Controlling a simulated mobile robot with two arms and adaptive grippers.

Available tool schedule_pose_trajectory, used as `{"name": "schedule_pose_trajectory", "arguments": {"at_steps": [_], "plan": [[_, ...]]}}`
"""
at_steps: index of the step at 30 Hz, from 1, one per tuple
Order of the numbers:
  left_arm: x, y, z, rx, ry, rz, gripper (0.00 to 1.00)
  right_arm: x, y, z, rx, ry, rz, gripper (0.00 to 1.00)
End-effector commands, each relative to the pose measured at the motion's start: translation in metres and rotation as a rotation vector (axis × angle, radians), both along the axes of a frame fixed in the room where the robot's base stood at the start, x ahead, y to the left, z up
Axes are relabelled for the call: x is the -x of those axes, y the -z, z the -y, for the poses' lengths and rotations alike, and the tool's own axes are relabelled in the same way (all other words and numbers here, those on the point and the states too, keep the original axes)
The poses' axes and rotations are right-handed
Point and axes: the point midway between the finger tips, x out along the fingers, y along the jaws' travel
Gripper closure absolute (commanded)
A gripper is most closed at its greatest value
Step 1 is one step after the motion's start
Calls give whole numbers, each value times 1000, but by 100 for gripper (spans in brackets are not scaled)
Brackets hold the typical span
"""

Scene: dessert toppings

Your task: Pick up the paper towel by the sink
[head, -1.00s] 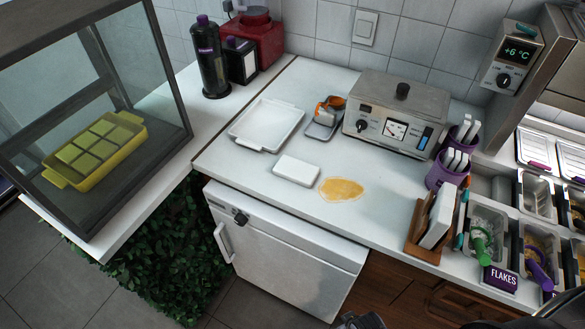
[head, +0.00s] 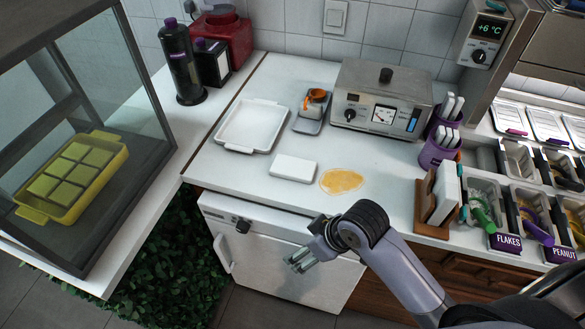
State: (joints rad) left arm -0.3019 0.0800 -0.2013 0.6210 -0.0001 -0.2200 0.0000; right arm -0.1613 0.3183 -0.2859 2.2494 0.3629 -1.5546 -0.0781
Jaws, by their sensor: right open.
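A flat white rectangular block (head: 293,168), which looks like a folded paper towel, lies on the white counter just left of a yellow-orange spill (head: 342,181). I see no sink in view. My right gripper (head: 295,264) is open and empty. It appears in front of the white cabinet door, nearer to me than the counter's front edge and apart from the block. My left gripper is not in view.
A metal appliance (head: 357,80) stands at the back. A wooden holder (head: 423,206) stands right of the spill. A glass case (head: 150,100) is at left.

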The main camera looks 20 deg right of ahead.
Motion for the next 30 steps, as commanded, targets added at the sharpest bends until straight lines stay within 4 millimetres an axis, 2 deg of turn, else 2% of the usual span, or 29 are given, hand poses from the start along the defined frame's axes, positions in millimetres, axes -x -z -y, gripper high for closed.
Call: {"name": "schedule_pose_trajectory", "arguments": {"at_steps": [1,8,11,18,21,24,27,30], "plan": [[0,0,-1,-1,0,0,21,-13,-10,-3,3,-50,18,20],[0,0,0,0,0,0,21,-64,-45,-6,26,-269,35,20],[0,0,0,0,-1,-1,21,-90,-64,3,46,-343,31,20],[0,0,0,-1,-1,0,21,-146,-133,50,83,-424,8,20],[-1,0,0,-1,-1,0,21,-160,-161,69,79,-426,4,20],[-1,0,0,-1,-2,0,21,-168,-182,81,72,-423,2,20],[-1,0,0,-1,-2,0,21,-171,-192,87,64,-422,0,20],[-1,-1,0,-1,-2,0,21,-173,-188,86,60,-422,-4,20]]}}
